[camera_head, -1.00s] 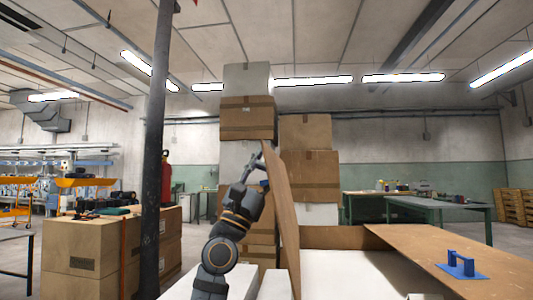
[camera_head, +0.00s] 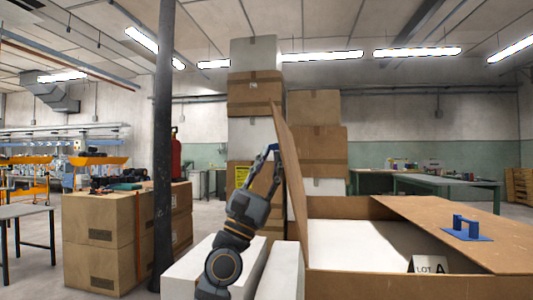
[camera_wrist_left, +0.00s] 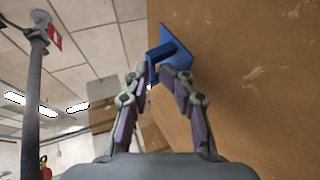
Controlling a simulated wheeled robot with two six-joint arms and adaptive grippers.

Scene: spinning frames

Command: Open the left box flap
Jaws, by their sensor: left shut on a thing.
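The left box flap (camera_head: 290,185) is a brown cardboard panel standing nearly upright at the left side of the open box (camera_head: 350,285). In the left wrist view the flap (camera_wrist_left: 250,90) fills the right side, with a blue handle (camera_wrist_left: 175,45) on its face. My left gripper (camera_head: 268,150) is at the flap's left side, near its upper part. In the left wrist view my left gripper (camera_wrist_left: 157,73) is shut on the blue handle. My right gripper is out of view.
The right flap (camera_head: 430,225) lies folded outward, with its own blue handle (camera_head: 466,228). A dark pole (camera_head: 165,150) and cardboard boxes (camera_head: 105,245) stand to the left. A tall box stack (camera_head: 255,92) stands behind the flap. Green worktables (camera_head: 440,184) are at the back right.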

